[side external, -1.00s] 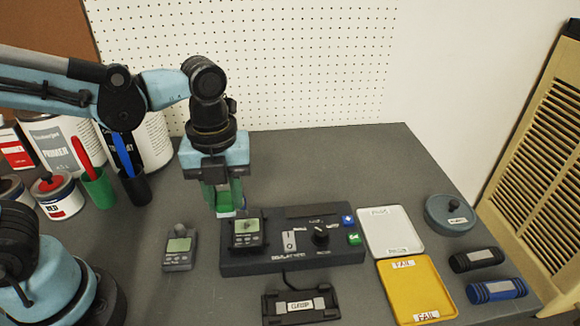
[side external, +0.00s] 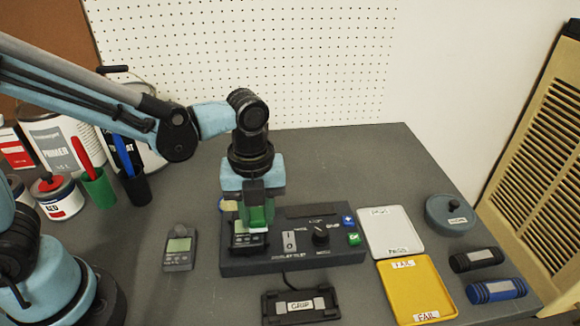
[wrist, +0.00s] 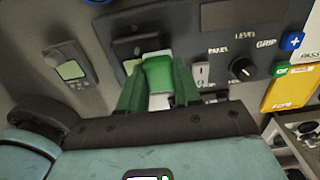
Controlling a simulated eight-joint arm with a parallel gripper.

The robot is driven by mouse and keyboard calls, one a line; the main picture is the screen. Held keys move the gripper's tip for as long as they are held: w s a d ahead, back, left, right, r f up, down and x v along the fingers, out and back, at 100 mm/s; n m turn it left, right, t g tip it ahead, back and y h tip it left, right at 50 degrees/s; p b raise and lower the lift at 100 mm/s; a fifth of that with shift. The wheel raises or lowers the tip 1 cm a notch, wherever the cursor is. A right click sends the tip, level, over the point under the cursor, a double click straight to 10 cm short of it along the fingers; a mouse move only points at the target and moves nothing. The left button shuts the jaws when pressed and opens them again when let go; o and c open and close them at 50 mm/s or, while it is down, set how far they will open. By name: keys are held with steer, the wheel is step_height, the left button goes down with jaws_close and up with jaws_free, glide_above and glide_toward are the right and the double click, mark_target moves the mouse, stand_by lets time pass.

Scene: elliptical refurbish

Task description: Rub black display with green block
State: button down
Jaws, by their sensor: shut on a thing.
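My gripper (side external: 256,212) points down and is shut on the green block (side external: 257,222). In the wrist view the green block (wrist: 158,76) sits between the green fingers, with a pale edge. The black display (side external: 243,241) sits at the left end of the dark control panel (side external: 300,264). The block is over the display and hides its upper part. The display also shows behind the block in the wrist view (wrist: 126,49). I cannot tell whether block and display touch.
A small grey meter (side external: 179,248) lies left of the panel. A white PASS tray (side external: 391,232) and a yellow FAIL tray (side external: 418,290) lie to its right. A black GRIP holder (side external: 300,305) lies in front. Cans and cups (side external: 98,190) stand at the left.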

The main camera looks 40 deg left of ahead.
steer(key=shift+w+d, duration=0.35)
steer(key=shift+d, duration=0.05)
steer(key=shift+s+a, duration=2.05)
steer(key=shift+a, duration=0.1)
step_height(320, 180, up, 8)
steer(key=n, duration=0.5)
glide_above(188, 214)
step_height(188, 214, down, 10)
steer(key=shift+r, duration=0.1)
steer(key=shift+m, duration=0.3)
steer(key=shift+f, duration=2.1)
steer(key=shift+f, duration=0.1)
